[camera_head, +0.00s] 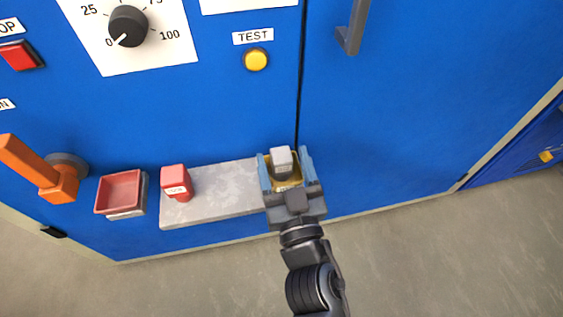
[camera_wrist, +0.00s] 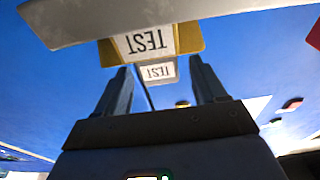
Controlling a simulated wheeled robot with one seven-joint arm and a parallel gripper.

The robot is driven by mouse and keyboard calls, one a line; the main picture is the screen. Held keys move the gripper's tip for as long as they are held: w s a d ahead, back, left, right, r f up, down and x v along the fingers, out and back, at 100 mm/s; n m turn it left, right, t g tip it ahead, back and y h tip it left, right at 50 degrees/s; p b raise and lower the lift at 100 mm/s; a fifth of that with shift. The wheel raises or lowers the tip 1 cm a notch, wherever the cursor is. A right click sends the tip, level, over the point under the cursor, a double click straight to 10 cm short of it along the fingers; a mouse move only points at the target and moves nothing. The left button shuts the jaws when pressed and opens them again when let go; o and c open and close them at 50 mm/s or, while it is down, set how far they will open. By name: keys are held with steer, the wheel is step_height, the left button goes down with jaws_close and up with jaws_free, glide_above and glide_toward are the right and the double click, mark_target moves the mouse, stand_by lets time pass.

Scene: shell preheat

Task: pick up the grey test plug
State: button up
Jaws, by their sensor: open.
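The grey test plug (camera_head: 281,157) stands at the right end of the shelf in the head view, above a yellow labelled piece (camera_head: 287,185). In the wrist view the plug (camera_wrist: 158,73) shows a TEST label upside down, and the yellow piece (camera_wrist: 192,35) also bears TEST. My gripper (camera_head: 285,163) is open, with one blue finger on each side of the plug. In the wrist view my gripper (camera_wrist: 160,72) has its fingertips left and right of the plug, with blue showing between. I cannot tell whether either finger touches it. The plug's lower part is partly hidden.
A grey shelf (camera_head: 225,191) juts from the blue cabinet (camera_head: 400,120). A red plug (camera_head: 175,180) stands at its left end. Left of it are a red tray (camera_head: 118,190) and an orange lever (camera_head: 35,165). A yellow TEST button (camera_head: 256,60) and a door handle (camera_head: 352,30) are above.

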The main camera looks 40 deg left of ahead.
mark_target(280, 149)
steer(key=shift+x, duration=2)
steer(key=shift+c, duration=0.3)
steer(key=c, duration=1.1)
